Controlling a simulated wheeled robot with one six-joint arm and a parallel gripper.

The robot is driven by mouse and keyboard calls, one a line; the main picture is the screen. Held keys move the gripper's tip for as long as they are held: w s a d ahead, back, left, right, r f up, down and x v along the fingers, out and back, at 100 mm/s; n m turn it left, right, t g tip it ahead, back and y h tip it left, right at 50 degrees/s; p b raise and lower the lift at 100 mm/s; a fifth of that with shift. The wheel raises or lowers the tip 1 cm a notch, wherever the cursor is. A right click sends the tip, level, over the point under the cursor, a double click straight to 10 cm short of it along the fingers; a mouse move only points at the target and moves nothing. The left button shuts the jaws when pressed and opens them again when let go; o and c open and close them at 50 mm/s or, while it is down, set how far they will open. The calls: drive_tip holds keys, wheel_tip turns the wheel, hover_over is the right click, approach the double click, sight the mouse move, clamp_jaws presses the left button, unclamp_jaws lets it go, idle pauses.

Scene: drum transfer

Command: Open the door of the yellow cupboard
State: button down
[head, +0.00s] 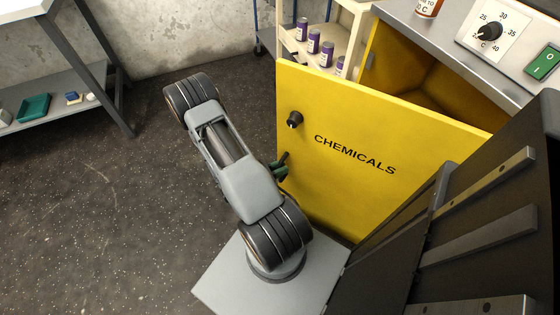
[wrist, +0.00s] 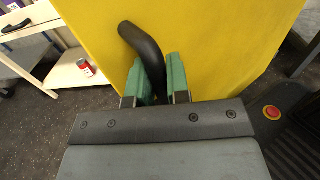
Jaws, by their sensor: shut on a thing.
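The yellow cupboard (head: 392,50) stands at the right in the head view, under a grey worktop. Its door (head: 350,175), lettered CHEMICALS, stands swung out, and part of the yellow interior shows above and behind it. In the wrist view the door (wrist: 215,40) fills the upper middle. A dark curved handle (wrist: 143,44) stands out from it. My gripper (wrist: 162,80) has its green fingers closed around the handle's lower part. In the head view my gripper (head: 279,168) is at the door's left part, partly hidden by my arm. A dark round fitting (head: 294,119) shows above it.
A cream shelf unit (head: 350,25) with several purple-labelled cans stands behind the door. A red can (wrist: 85,67) sits on a cream shelf in the wrist view. The worktop carries a dial panel (head: 492,33). Open speckled floor (head: 90,210) lies at left.

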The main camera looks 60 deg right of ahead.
drive_tip(key=shift+w, duration=0.1)
drive_tip(key=c, duration=1.1)
unclamp_jaws()
drive_tip(key=shift+a, duration=0.15)
drive_tip(key=p+v, duration=0.1)
drive_tip(key=v, duration=1.2)
drive_tip(key=shift+a, duration=0.25)
drive_tip(key=shift+w+f, duration=0.1)
